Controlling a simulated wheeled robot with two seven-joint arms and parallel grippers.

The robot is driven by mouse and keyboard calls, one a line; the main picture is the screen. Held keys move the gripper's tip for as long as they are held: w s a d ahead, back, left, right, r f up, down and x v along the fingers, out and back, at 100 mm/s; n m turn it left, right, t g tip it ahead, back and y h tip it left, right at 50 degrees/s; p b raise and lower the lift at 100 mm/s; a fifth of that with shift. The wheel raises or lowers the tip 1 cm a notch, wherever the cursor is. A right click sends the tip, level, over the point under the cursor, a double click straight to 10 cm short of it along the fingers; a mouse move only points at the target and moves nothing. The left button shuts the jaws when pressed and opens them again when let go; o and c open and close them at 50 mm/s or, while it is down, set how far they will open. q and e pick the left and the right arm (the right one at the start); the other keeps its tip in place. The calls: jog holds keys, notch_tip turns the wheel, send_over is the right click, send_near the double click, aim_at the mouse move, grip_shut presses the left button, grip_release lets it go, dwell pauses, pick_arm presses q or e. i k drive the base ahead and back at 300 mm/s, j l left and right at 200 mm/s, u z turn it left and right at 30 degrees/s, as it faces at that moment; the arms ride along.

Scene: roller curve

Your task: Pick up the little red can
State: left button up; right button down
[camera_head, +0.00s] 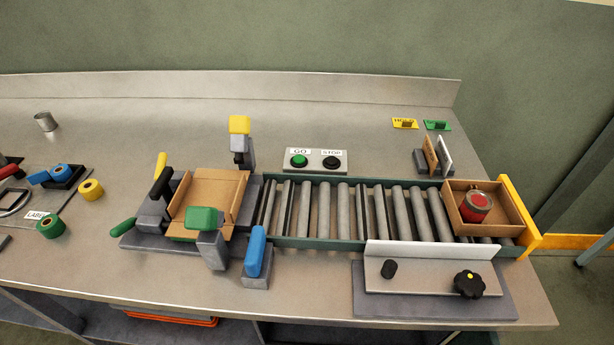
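Neither of my grippers shows in the head view.
A yellow end stop (519,215) stands right of the box, and a white plate with black knobs (430,252) in front. GO and STOP buttons (316,160) are behind the rollers. A cardboard tray with clamps (207,195) is left; tape rolls (90,190) lie far left.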

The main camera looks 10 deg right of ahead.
aim_at(476, 205)
jog(key=l+z, duration=0.15)
jog(key=z, duration=1.35)
jog(key=k+l+u, duration=0.15)
jog(key=u, duration=0.3)
jog(key=k+l+u, duration=0.2)
jog(key=u, duration=0.25)
jog(key=l, duration=0.1)
